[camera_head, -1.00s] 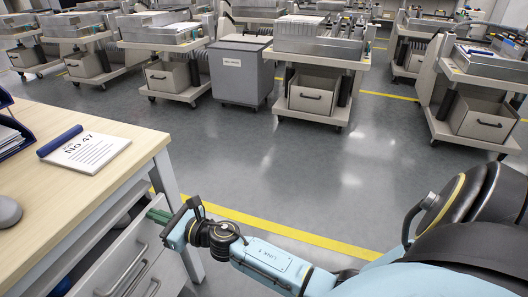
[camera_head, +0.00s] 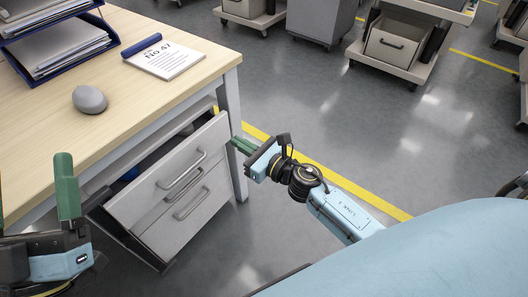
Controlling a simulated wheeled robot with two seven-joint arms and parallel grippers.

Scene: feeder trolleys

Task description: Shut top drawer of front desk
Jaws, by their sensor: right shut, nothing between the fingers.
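The front desk (camera_head: 140,85) has a pale wood top and a grey drawer unit below. Its top drawer (camera_head: 150,187) stands pulled out, with a dark gap and something blue behind its front. Its bar handle (camera_head: 180,170) faces me. My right gripper (camera_head: 238,146) is shut and empty, its green fingertips beside the right end of the drawer front; I cannot tell whether they touch. My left gripper (camera_head: 34,185) is at the lower left, its green fingers apart, one cut by the picture edge. Nothing shows between them.
A lower drawer (camera_head: 205,213) with its own handle is under the top one. On the desk are a grey mouse (camera_head: 89,99), a No 47 pad (camera_head: 165,58) and a blue paper tray (camera_head: 60,50). Trolleys (camera_head: 395,45) and a grey bin (camera_head: 318,18) stand behind; the floor between is clear.

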